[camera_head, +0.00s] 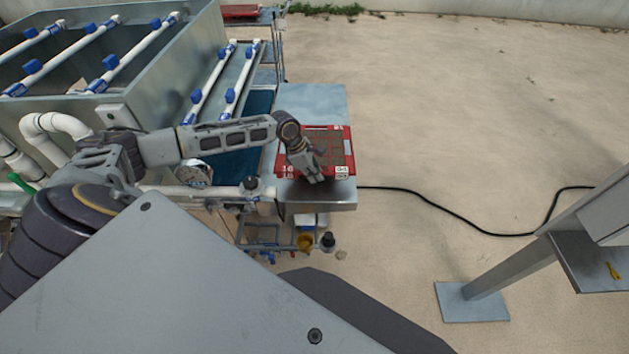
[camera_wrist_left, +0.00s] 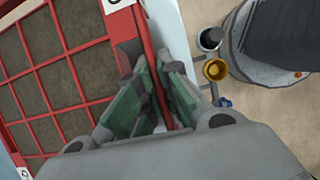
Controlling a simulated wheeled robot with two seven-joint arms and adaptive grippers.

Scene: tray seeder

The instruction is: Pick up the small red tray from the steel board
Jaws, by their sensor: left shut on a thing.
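The small red tray (camera_head: 343,166) lies on the steel board (camera_head: 312,101) in the head view, its cells filled with brown soil. Its red rim and grid fill the left of the left wrist view (camera_wrist_left: 67,53). My left gripper (camera_head: 316,178) is at the tray's near edge, reaching over it from the left. In the left wrist view its green-padded fingers (camera_wrist_left: 157,100) are shut on the red rim. Part of the tray is hidden behind the gripper in the head view. My right gripper is not in view.
A large metal machine with white pipes and blue fittings (camera_head: 110,62) stands at the left. A black cable (camera_head: 440,210) runs over the floor at the right. A metal post with a foot plate (camera_head: 471,303) stands at the lower right. Small cups (camera_head: 305,241) sit below the board.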

